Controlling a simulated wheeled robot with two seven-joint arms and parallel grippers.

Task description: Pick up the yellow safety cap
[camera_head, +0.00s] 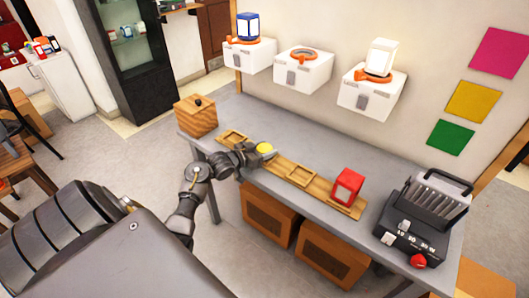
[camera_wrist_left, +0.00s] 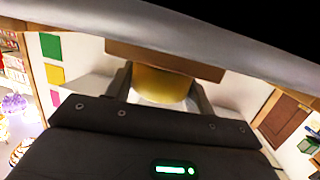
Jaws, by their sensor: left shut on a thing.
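The yellow safety cap (camera_head: 265,148) is a small rounded yellow piece over the wooden board (camera_head: 320,188) on the grey table. My left gripper (camera_head: 260,151) reaches it from the left and is shut on it. In the left wrist view the yellow cap (camera_wrist_left: 160,84) sits between the two dark fingers, which press on its sides. A wooden piece (camera_wrist_left: 165,58) borders the cap there; I cannot tell whether the cap still touches it. My right gripper is not in view.
A red block (camera_head: 347,187) stands on the board's right part. A black device with a red knob (camera_head: 428,220) is at the table's right end. A wooden box (camera_head: 195,117) stands at the left end. White wall boxes (camera_head: 303,70) hang behind the table.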

